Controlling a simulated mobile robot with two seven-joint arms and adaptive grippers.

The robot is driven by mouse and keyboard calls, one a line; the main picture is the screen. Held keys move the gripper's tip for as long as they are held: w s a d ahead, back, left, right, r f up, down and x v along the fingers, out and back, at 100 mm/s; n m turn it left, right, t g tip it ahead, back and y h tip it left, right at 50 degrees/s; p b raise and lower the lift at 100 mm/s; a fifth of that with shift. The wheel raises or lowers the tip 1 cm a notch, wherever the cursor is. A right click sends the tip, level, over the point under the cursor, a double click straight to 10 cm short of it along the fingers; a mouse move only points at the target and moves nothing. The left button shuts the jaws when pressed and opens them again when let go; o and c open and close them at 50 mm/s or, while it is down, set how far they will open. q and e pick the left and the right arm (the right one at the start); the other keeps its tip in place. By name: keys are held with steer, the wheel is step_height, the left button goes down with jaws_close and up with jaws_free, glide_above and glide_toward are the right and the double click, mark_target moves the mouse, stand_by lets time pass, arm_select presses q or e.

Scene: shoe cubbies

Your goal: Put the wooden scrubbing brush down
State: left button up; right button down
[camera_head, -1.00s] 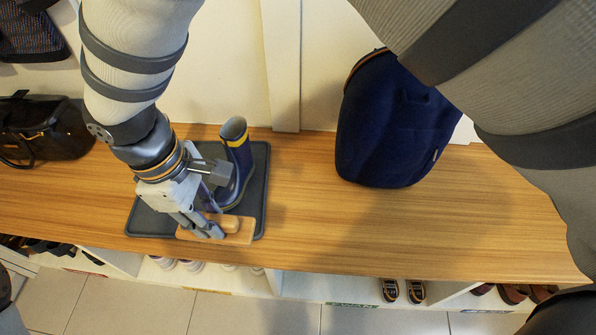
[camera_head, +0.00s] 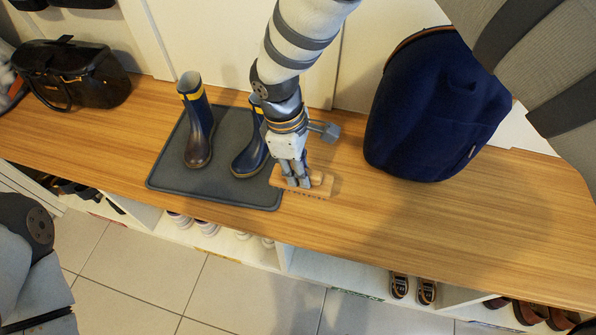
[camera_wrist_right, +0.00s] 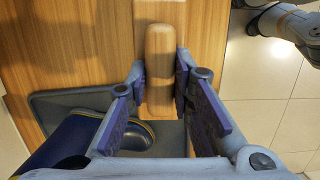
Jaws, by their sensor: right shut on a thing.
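The wooden scrubbing brush (camera_head: 318,182), a light block with a rounded grip, is level at the right edge of the grey boot tray (camera_head: 212,190), over the wooden bench. My right gripper (camera_head: 297,182) comes down from above and is shut on the brush's grip. In the right wrist view, the grip (camera_wrist_right: 160,50) lies between the two fingers of my right gripper (camera_wrist_right: 160,75). The brush is on the bench or just above it; I cannot tell which. My left gripper is not in view.
Two blue rubber boots with yellow bands, left boot (camera_head: 198,125) and right boot (camera_head: 246,158), stand on the tray. A navy backpack (camera_head: 430,110) stands to the right, a black handbag (camera_head: 72,75) far left. The bench (camera_head: 400,215) is clear in front of the backpack. Shoes sit in cubbies below.

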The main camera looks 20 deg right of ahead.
step_height(320, 180, down, 3)
steer(key=shift+f, duration=0.1)
steer(key=shift+f+b, duration=0.45)
steer(key=shift+f, duration=0.1)
steer(key=c, duration=1.4)
jaws_free()
